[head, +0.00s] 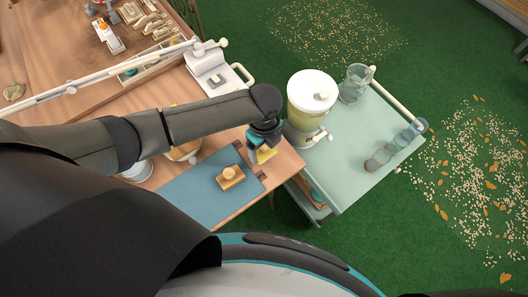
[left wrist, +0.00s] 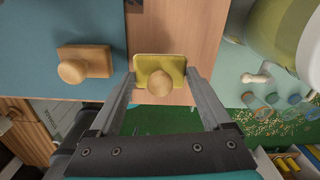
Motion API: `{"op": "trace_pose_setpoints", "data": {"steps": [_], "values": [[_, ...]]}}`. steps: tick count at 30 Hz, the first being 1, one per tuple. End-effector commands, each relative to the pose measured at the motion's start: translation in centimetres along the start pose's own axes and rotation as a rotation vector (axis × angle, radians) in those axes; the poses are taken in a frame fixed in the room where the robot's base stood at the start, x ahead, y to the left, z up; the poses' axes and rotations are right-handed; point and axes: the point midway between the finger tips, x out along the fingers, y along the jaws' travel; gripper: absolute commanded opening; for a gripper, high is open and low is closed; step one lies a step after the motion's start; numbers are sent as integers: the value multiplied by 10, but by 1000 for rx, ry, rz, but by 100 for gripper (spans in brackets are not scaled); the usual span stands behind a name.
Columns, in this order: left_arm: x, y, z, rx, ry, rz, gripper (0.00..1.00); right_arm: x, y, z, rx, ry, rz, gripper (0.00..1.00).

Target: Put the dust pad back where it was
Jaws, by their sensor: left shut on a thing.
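The dust pad, a yellow block with a round wooden knob, is in my left gripper (head: 264,146). The pad (head: 266,155) shows just beyond the right edge of the blue mat (head: 180,196) in the head view. In the left wrist view the pad (left wrist: 147,64) sits between the two fingers, knob towards the camera, over bare wood near the table edge. I cannot tell whether it touches the table. A similar wooden block with a knob (head: 231,178) lies on the mat, left of the pad. My right gripper is not in view.
A pale green cart (head: 350,155) stands right of the table, holding a drink dispenser (head: 312,98), a pitcher (head: 355,82) and several glasses (head: 378,159). A white device (head: 213,72) and a bowl (head: 186,150) are on the table. The mat's lower left is clear.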

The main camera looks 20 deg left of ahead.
Motion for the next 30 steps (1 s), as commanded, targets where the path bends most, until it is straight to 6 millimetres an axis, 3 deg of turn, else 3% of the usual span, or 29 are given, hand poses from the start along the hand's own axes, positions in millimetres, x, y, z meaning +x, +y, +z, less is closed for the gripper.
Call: {"op": "trace_pose_setpoints", "data": {"steps": [6, 19, 20, 24, 30], "values": [[31, 1, -1, 0, 0, 3, 38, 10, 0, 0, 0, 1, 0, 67], [36, 1, -1, 0, 0, 1, 38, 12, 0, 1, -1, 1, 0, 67], [35, 1, -1, 0, 0, 1, 86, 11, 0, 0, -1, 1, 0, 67], [34, 1, -1, 0, 0, 1, 100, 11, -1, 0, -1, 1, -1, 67], [34, 1, 0, 0, 0, 1, 100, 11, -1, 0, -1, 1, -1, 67]]}}
